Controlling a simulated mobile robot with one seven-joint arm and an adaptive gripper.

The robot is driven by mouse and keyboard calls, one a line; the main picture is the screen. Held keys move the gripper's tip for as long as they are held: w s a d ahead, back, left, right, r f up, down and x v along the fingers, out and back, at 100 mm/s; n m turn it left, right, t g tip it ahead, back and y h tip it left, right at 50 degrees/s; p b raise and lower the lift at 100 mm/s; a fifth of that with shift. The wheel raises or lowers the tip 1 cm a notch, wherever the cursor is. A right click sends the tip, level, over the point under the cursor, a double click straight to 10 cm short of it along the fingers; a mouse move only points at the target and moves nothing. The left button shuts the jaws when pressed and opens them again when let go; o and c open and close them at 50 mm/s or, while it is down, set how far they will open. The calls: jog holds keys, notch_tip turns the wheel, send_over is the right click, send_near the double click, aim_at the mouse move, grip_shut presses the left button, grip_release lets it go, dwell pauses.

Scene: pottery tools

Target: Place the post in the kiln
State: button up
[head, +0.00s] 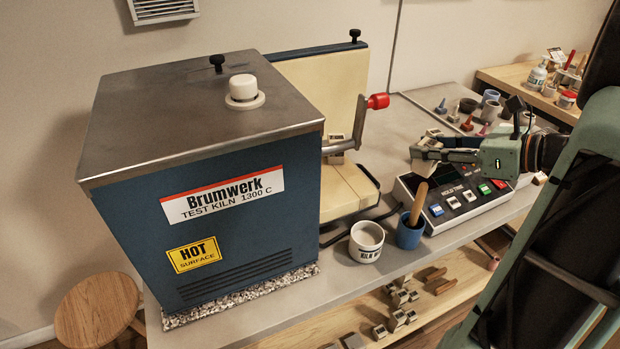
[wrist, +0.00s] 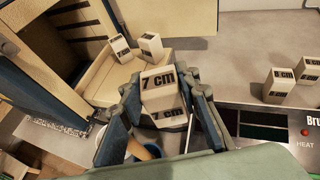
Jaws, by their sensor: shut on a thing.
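My gripper (head: 436,155) is shut on a cream post marked "7 cm" (wrist: 158,80). In the wrist view the post sits between the two dark fingers (wrist: 165,100). The held post is small and partly hidden in the head view. The blue kiln (head: 225,205) stands at the left, and my gripper is apart from it, to its right. Its cream inner side faces the arm, and its opening shows dark in the wrist view (wrist: 35,50). Two other posts (wrist: 123,48) stand on the cream slab (wrist: 105,88) at the kiln.
A kiln controller (head: 460,200) lies below my gripper. A white cup (head: 366,243) and a blue cup with a wooden handle (head: 410,232) stand at the counter's front. A red-tipped lever (head: 377,101) sticks out by the kiln. More posts (wrist: 278,86) stand at the right.

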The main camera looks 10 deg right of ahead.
jog(key=w+a, duration=0.3)
jog(key=a, duration=0.6)
jog(key=w+a, duration=0.4)
jog(key=a, duration=0.4)
jog(key=f, duration=0.4)
jog(key=a+f+b, duration=0.1)
jog(key=f, duration=0.1)
jog(key=shift+f, duration=0.25)
jog(key=shift+w+a+f, duration=0.1)
jog(key=shift+a+f, duration=0.1)
jog(key=shift+f, duration=0.15)
jog(key=o, duration=1.3)
